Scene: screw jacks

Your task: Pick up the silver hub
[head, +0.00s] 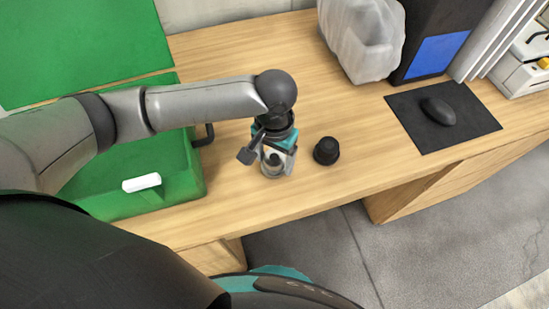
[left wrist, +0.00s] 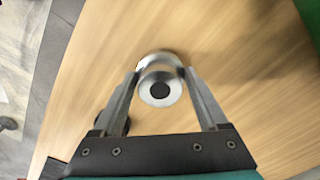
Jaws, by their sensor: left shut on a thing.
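The silver hub (head: 272,170) is a small, shiny round part at the left gripper, over the wooden table. In the left wrist view the hub (left wrist: 160,93) shows a pale end face with a dark round centre. My left gripper (left wrist: 160,74) is shut on it, with one finger on each side. In the head view the left gripper (head: 277,163) points down and partly covers the hub. I cannot tell whether the hub touches the table. My right gripper is in neither view.
A black knobbed part (head: 326,150) stands just right of the hub. A green case (head: 180,185) with a white piece (head: 142,183) lies left. A black mouse (head: 438,111) on a dark mat (head: 480,118) and a white bag (head: 360,40) are farther right. The table's front edge is near.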

